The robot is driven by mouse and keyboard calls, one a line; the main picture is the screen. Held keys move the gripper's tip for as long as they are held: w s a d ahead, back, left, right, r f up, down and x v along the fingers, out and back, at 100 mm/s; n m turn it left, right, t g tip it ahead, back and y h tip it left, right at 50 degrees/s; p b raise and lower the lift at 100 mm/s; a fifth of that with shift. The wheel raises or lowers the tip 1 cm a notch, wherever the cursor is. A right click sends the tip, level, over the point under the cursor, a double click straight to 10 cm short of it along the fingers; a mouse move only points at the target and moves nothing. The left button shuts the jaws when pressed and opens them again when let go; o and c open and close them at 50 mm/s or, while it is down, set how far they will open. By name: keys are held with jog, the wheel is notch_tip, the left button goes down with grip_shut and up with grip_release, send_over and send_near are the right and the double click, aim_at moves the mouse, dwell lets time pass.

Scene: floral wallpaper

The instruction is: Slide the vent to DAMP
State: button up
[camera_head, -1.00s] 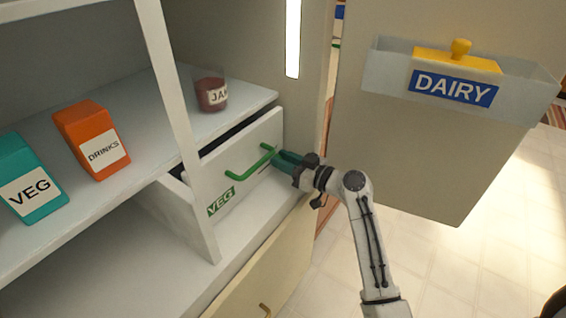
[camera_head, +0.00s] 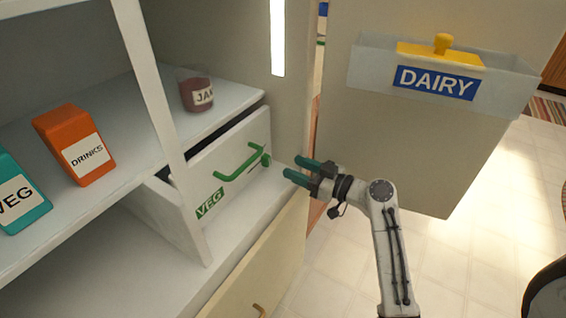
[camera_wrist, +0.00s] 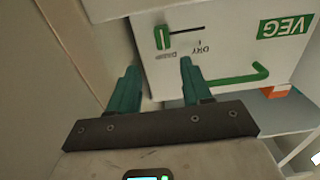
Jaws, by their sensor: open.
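The green vent knob (camera_head: 266,158) is on the white VEG drawer front (camera_head: 232,158), right of the green bar handle (camera_head: 240,165). In the wrist view, upside down, the knob (camera_wrist: 162,38) sits at the left end of a thin slot. The small word by that end appears to read DAMP, and DRY is farther right. My gripper (camera_head: 293,167) is open and empty, a short way off the drawer front and apart from the knob. In the wrist view its two green fingers (camera_wrist: 158,66) point toward the knob side.
The VEG drawer stands partly out under a shelf holding a JAM jar (camera_head: 196,94), an orange DRINKS carton (camera_head: 75,145) and a teal VEG carton (camera_head: 17,195). The fridge door with its DAIRY bin (camera_head: 440,80) stands open to the right.

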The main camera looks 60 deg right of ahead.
jog(key=shift+s+d, duration=0.1)
jog(key=shift+s, duration=1.45)
